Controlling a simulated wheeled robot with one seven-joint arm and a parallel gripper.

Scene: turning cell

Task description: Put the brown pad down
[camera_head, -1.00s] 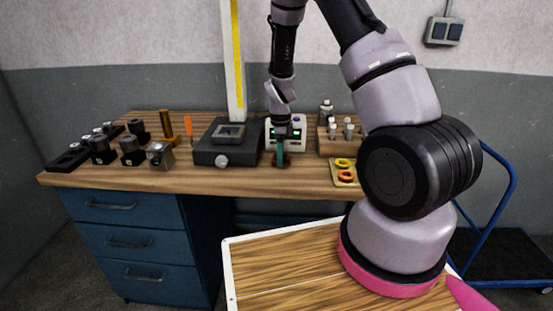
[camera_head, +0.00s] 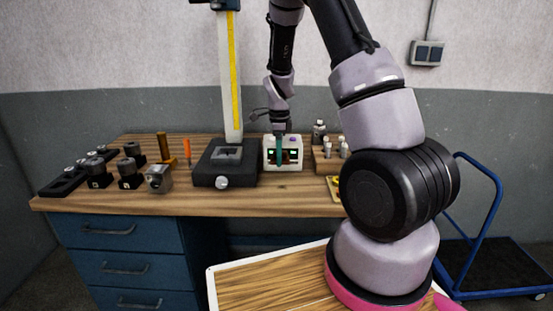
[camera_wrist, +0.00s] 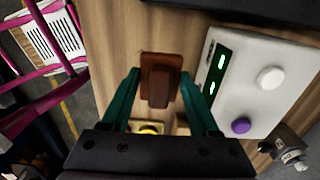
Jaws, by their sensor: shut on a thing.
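The brown pad (camera_wrist: 160,82) is a small dark-brown block with a raised bar, held between the teal fingers of my gripper (camera_wrist: 160,74) in the wrist view. In the head view my gripper (camera_head: 280,158) points down in front of the white box with green displays, and a bit of the pad (camera_head: 290,158) shows beside a finger. The pad appears to hang above the wooden bench (camera_head: 262,200); the exact gap is hard to judge.
The white box (camera_head: 271,165) stands close behind; its buttons show in the wrist view. A dark block with a grey top (camera_head: 212,177) is to the left, a wooden rack with bottles (camera_head: 325,162) to the right. A yellow tray (camera_head: 333,188) is partly hidden by my arm. Front bench wood is clear.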

